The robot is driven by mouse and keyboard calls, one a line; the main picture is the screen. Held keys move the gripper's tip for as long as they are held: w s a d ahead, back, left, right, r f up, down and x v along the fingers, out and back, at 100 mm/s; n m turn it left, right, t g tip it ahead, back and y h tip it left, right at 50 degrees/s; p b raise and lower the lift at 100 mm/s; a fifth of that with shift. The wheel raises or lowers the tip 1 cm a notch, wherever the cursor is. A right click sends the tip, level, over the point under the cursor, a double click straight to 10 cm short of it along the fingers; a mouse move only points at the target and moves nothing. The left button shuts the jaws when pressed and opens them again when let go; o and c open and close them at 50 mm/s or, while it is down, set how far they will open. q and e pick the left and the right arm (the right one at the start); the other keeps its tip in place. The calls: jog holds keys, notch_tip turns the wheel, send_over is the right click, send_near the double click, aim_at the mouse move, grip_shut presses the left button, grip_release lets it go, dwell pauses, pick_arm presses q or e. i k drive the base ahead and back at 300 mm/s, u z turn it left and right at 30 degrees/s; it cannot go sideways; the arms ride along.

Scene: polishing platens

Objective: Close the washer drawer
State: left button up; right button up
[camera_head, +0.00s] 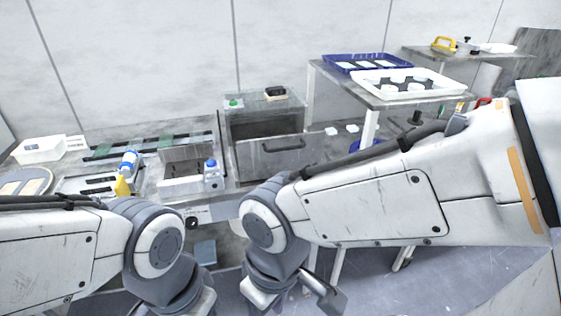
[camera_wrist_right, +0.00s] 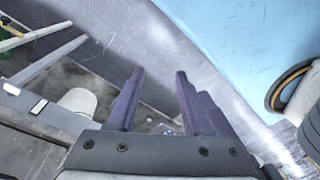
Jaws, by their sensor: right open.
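The washer (camera_head: 262,107) is a grey box at the back middle of the head view. Its drawer (camera_head: 283,154) has a grey front with a dark bar handle. The drawer is pulled out, and a dark gap shows behind the top of its front. My right gripper (camera_wrist_right: 159,72) is open and empty in the right wrist view, with two purple fingers spread apart. In the head view my right arm lies in front of and below the drawer, apart from its front. My left arm comes in at lower left; its fingers are out of the picture.
A bench with a blue-capped bottle (camera_head: 129,162), a white bin (camera_head: 38,149) and a second bottle (camera_head: 211,171) lies left of the washer. A table at right bears a blue tray (camera_head: 340,69) and a white tray (camera_head: 366,90). Open floor (camera_head: 390,290) shows below.

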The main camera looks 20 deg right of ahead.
aim_at(259, 159)
jog(key=u, duration=1.25)
jog(key=i, duration=0.4)
jog(key=z, duration=1.85)
